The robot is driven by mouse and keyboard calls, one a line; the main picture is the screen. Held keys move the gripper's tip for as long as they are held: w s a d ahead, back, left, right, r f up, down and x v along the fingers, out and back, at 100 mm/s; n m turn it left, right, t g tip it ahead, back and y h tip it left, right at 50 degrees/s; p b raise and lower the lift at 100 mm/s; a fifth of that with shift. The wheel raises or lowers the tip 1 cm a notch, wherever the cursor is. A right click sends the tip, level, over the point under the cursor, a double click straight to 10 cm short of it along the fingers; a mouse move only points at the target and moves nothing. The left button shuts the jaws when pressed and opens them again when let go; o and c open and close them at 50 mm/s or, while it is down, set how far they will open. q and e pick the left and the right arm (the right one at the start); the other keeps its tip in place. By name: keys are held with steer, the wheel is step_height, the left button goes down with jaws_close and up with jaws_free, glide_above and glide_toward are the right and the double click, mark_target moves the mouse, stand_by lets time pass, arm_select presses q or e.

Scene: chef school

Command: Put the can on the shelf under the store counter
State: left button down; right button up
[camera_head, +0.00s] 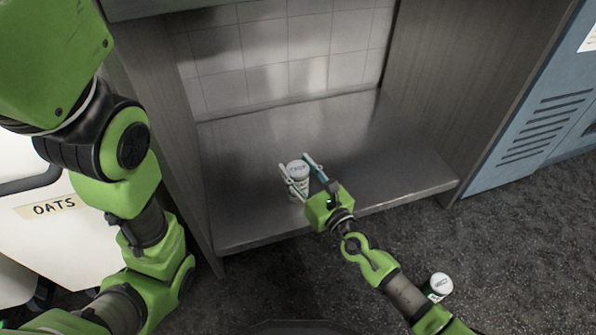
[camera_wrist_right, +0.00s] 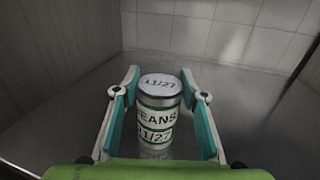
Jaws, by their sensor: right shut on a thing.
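A white and green can (camera_head: 298,168) with a pale lid is upright at the shelf (camera_head: 395,160) under the counter, near the front left part. In the right wrist view the can (camera_wrist_right: 157,110) shows "BEANS" and "11/27" on its label. My right gripper (camera_head: 295,162) is shut on the can, with one finger on each side. I cannot tell whether the can's base touches the shelf. My left arm comes in at the left, but its gripper is not in view.
A second green and white can (camera_head: 438,285) is on the dark floor, partly behind my right arm. Grey side panels (camera_head: 450,80) bound the shelf, with a tiled wall (camera_head: 290,60) behind. A blue vented locker (camera_head: 535,120) stands right; a bin labelled "OATS" (camera_head: 25,240) stands left. The shelf's right half is clear.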

steer(key=shift+r, duration=0.1)
steer(key=o, duration=1.4)
steer(key=shift+f, duration=0.2)
steer(key=shift+c, duration=0.2)
steer(key=shift+r, duration=0.15)
steer(key=shift+s+d, duration=0.2)
steer(key=shift+s, duration=0.15)
steer(key=p+v, duration=0.2)
steer(key=v, duration=0.9)
